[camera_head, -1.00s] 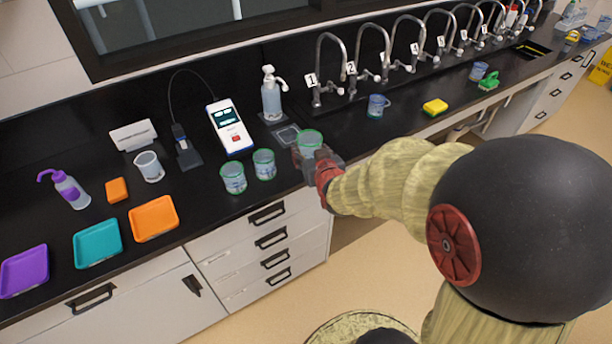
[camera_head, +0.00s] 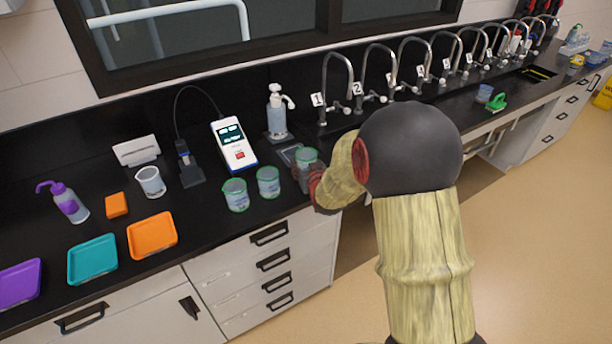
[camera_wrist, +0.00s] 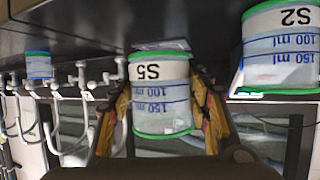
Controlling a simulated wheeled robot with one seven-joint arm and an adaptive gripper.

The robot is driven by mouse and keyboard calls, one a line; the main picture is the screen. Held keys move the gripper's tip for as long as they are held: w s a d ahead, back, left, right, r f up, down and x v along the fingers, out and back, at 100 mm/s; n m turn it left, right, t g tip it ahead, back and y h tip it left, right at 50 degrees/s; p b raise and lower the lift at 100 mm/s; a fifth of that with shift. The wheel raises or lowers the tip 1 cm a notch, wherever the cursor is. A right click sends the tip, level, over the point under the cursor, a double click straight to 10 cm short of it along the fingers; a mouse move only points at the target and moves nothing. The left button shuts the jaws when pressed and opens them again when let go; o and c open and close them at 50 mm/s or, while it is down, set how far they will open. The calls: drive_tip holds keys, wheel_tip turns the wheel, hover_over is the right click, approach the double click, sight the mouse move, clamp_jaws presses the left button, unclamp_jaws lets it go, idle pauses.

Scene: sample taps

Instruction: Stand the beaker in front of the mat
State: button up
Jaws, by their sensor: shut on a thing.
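My gripper (camera_head: 310,180) is shut around a clear beaker (camera_head: 305,160) with a green rim. In the wrist view, which is upside down, this beaker (camera_wrist: 160,95) reads S5 and sits between my two fingers, looking upright. A small grey square mat (camera_head: 288,151) lies on the bench just behind and left of it, partly covered. The mat also shows in the wrist view (camera_wrist: 165,44) by the beaker's base. I cannot tell whether the base touches the bench.
Two similar beakers stand close to the left, one (camera_head: 236,196) near the front edge and one (camera_head: 268,183) nearer my gripper. A pump bottle (camera_head: 277,112) and a white meter (camera_head: 233,145) stand behind. Trays lie farther left; taps line the back right.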

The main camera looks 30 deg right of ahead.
drive_tip(key=shift+w+d+f, duration=0.1)
drive_tip(key=shift+w+f, duration=0.15)
drive_tip(key=shift+f, duration=0.05)
drive_tip(key=shift+w+f+b, duration=0.15)
drive_tip(key=shift+f+b, duration=0.35)
drive_tip(key=shift+f, duration=1.1)
drive_tip(key=shift+f, duration=0.2)
drive_tip(key=o, duration=1.2)
drive_tip(key=shift+o, duration=0.2)
drive_tip(key=shift+r, duration=0.1)
